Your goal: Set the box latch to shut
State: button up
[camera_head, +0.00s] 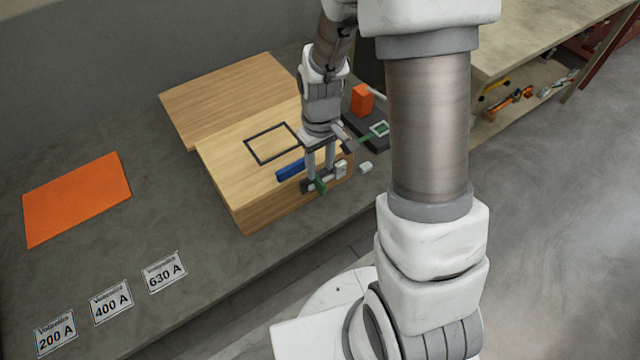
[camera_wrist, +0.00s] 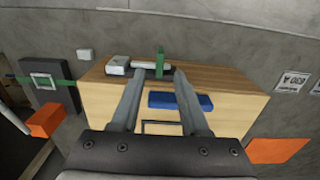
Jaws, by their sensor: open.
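The wooden box (camera_head: 225,170) stands on the grey bench; it also fills the middle of the wrist view (camera_wrist: 230,82). A latch (camera_head: 310,185) with a dark base, a grey part and a green upright tab (camera_wrist: 160,60) is at the box's front edge. A blue bar (camera_head: 290,168) lies beside it, also in the wrist view (camera_wrist: 180,102). My gripper (camera_head: 319,178) is open at the latch, pointing down. In the wrist view its fingertips (camera_wrist: 158,74) lie on either side of the green tab; I cannot tell whether they touch it.
A dark device with a green bar (camera_head: 378,130) and an orange block (camera_head: 362,98) stand right of the box. A small white block (camera_head: 366,168) lies near. An orange sheet (camera_head: 77,198) and labelled cards (camera_head: 110,301) lie left, with bare bench between.

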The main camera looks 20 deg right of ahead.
aim_at(320, 180)
notch_tip(320, 180, down, 7)
jog(key=shift+f+b, duration=0.1)
jog(key=shift+b, duration=0.45)
grip_shut()
dwell(1.1)
